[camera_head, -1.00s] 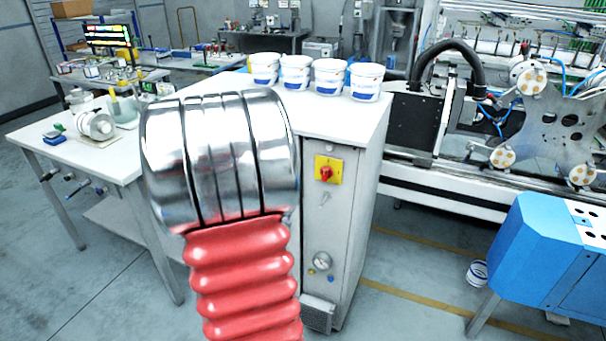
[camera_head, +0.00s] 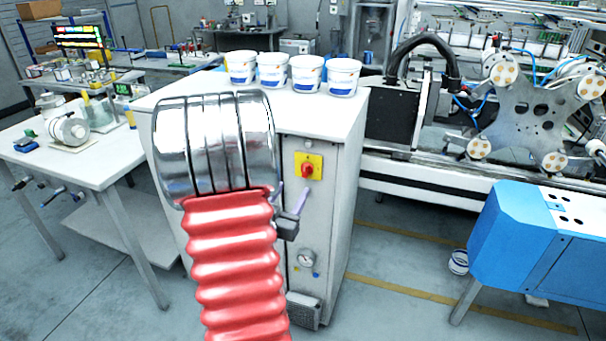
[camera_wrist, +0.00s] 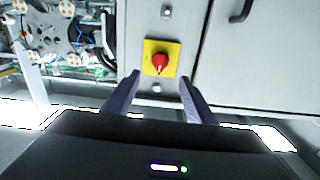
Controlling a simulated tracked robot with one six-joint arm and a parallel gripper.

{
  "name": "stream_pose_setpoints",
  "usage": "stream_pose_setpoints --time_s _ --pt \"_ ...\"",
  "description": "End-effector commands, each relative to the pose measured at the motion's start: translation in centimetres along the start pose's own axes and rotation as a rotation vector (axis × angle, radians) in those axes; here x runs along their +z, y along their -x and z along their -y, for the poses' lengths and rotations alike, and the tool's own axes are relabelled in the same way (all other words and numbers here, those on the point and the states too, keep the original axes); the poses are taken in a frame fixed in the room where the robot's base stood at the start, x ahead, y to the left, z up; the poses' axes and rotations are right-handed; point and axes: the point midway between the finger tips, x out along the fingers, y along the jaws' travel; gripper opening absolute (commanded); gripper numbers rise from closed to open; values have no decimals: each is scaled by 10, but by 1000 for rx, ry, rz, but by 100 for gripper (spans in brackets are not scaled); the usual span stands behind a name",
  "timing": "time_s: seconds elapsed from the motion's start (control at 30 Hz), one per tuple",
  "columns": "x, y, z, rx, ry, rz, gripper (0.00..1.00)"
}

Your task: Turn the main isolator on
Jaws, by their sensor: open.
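The main isolator (camera_head: 308,167) is a red rotary knob on a yellow square plate, high on the narrow front of a grey cabinet (camera_head: 345,190). In the wrist view the isolator (camera_wrist: 160,60) sits just above the space between my fingertips, its knob pointing slightly off vertical. My gripper (camera_head: 291,200) is open and empty, below and slightly left of the isolator in the head view. It also shows in the wrist view (camera_wrist: 157,88), with a finger on either side and the plate apart from both. My arm hides part of the cabinet's left side.
Several white tubs (camera_head: 305,74) stand on the cabinet top. A gauge (camera_head: 306,258) is low on the same front. A white workbench (camera_head: 100,165) stands left, a blue machine (camera_head: 530,240) right. Floor between the cabinet and blue machine is mostly clear.

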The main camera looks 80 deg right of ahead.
Motion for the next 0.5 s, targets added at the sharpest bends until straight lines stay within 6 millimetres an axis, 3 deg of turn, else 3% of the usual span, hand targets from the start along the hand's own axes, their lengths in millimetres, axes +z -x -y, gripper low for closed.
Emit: stream_pose_setpoints --time_s 0.5 --pt "0 -81 0 1 -1 -1 50"
